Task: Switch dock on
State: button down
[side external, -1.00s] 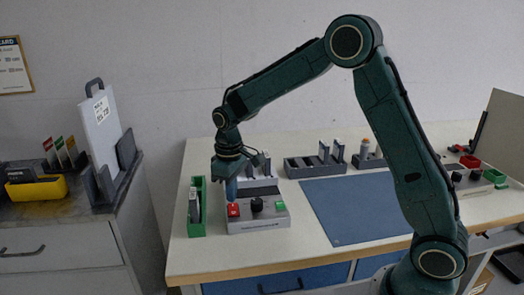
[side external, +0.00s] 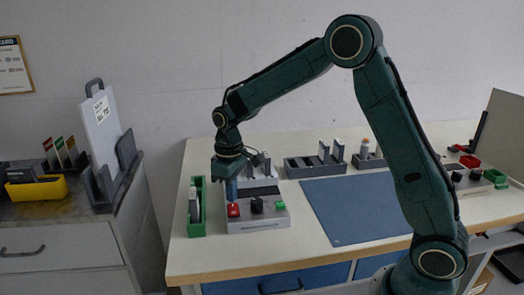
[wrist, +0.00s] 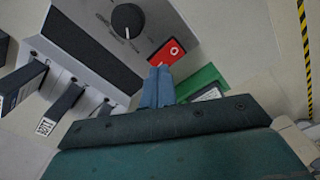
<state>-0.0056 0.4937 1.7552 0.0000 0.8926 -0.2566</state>
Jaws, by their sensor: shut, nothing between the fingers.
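The dock (side external: 258,224) is a grey box near the left front of the bench. A red switch (side external: 234,210), a black round knob (side external: 257,206) and a green button (side external: 280,205) sit in a row on it. My gripper (side external: 232,202) points down just above the red switch, its blue fingers shut and empty. In the wrist view the fingertips (wrist: 158,70) lie close beside the red switch (wrist: 167,52), which bears a white ring mark. The knob (wrist: 127,20) carries a white pointer line. Contact between fingertips and switch cannot be told. The green button is outside the wrist view.
A green tray (side external: 197,230) holding a grey item stands just left of the dock. Grey modules stand in slots behind the switches. A blue mat (side external: 345,215) lies flat to the right. A second control box with coloured buttons (side external: 475,178) is at the far right.

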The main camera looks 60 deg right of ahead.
aim_at(232, 205)
jog(key=shift+f, duration=0.95)
dwell(0.8)
jog(key=shift+r, duration=3.55)
jog(key=shift+r, duration=0.1)
jog(key=s+r+m+t, duration=0.1)
jog(key=s+r+t, duration=0.2)
jog(key=s+r, duration=0.85)
jog(key=s+f+m+t, duration=0.2)
jog(key=s, duration=1.4)
jog(key=shift+s+d+t, duration=0.15)
jog(key=shift+s+t, duration=0.15)
jog(key=shift+s, duration=0.1)
